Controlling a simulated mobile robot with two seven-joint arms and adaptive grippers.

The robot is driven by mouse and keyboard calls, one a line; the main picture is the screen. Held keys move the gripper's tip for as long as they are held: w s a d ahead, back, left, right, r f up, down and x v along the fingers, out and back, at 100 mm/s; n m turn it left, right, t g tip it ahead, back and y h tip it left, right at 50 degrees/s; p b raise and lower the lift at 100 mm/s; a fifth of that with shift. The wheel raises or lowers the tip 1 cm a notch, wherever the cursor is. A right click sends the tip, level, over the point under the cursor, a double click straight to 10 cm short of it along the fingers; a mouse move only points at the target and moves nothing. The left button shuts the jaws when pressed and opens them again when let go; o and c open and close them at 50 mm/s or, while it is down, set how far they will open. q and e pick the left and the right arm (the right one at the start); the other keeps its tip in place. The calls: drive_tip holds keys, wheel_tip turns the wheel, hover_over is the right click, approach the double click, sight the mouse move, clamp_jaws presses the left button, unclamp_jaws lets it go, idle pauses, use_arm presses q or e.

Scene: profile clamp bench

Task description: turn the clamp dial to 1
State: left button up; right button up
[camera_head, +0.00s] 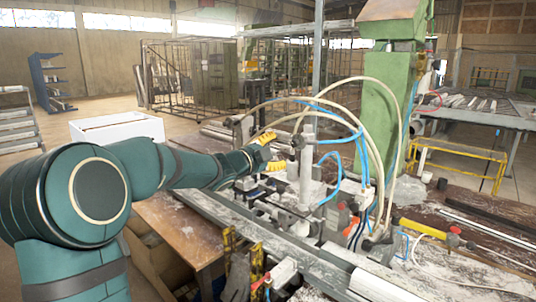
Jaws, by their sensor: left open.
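The clamp (306,165) is a pale grey upright cylinder assembly on the bench, with hoses around it. A small dark part at its upper left side, in front of my left gripper, may be the dial, but no numbers can be read. My left gripper (276,152) has yellow fingers spread one above the other, just left of the clamp's upright. It is open, and nothing shows between the fingers. I cannot tell whether it touches the clamp. My right gripper is not in view.
A green column (381,110) stands behind the clamp. Blue and cream hoses (338,165) loop close to it on the right. A yellow-handled tool (424,229) lies on the bench at right. Long metal profiles (270,240) run along the front. A white box (117,128) stands at left.

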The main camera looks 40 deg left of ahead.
use_arm(q)
drive_tip(key=shift+s+a, duration=0.1)
drive_tip(key=shift+s, duration=1.35)
